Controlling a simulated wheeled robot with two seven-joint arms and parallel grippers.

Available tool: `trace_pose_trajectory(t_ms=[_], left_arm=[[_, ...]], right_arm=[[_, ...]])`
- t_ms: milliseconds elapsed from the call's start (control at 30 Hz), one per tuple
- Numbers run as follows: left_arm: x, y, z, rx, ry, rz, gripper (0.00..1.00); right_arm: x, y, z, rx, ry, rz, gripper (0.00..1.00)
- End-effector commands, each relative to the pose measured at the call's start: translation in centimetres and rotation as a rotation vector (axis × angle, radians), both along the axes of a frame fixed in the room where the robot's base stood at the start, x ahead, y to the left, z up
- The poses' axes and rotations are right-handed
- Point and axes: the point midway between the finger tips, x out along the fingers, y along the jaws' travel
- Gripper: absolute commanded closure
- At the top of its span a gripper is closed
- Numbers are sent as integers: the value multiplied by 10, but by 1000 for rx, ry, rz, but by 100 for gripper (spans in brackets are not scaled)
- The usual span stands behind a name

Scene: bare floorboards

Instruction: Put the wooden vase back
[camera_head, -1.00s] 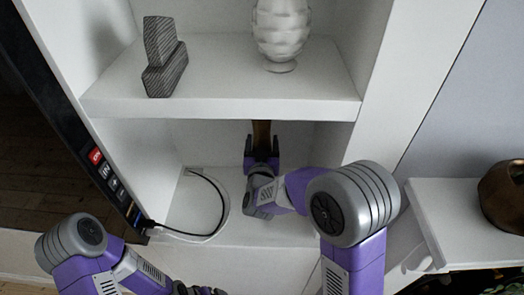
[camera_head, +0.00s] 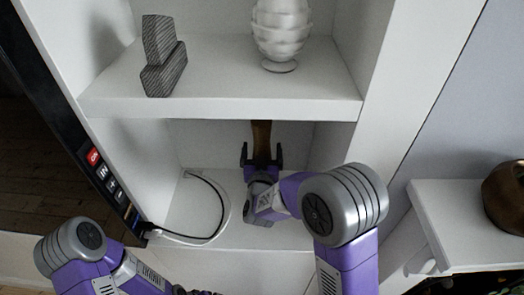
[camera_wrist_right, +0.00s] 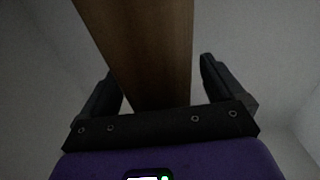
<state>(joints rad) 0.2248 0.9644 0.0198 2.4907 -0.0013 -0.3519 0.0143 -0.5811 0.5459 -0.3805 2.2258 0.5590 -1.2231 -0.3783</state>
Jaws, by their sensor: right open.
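The wooden vase (camera_head: 261,136) is a brown, upright piece standing in the lower shelf compartment; its upper part is hidden by the shelf above. My right gripper (camera_head: 262,158) is in front of it, open, with a finger to either side. In the right wrist view the vase (camera_wrist_right: 150,50) rises between the spread fingers (camera_wrist_right: 160,85), with gaps on both sides. My left gripper (camera_head: 190,291) is mostly cut off at the bottom edge of the head view, so its jaws cannot be made out.
The shelf above (camera_head: 220,105) holds a grey striped ornament (camera_head: 160,62) and a white ribbed vase (camera_head: 280,38). A cable (camera_head: 222,205) lies left in the lower compartment. A dark screen (camera_head: 50,140) stands left; a brown pot (camera_head: 505,186) sits on a white surface at right.

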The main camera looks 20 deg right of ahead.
Motion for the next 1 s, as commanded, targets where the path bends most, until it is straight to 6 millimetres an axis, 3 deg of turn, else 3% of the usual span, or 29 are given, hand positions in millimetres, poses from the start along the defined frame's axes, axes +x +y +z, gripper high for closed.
trace_pose_trajectory(t_ms=[167, 567, 700, 1000], left_arm=[[0, 0, 4, 0, 0, 0, 6], [0, 0, 0, 0, 0, 0, 6], [0, 0, -21, 0, 1, 0, 6], [0, 0, -33, 0, 0, 0, 6]], right_arm=[[-6, 2, 4, 1, 0, 2, 5], [-92, 27, 2, 2, -3, 2, 5], [-102, 30, 0, 4, -5, 0, 5], [-115, 33, 2, 2, -1, 0, 5]])
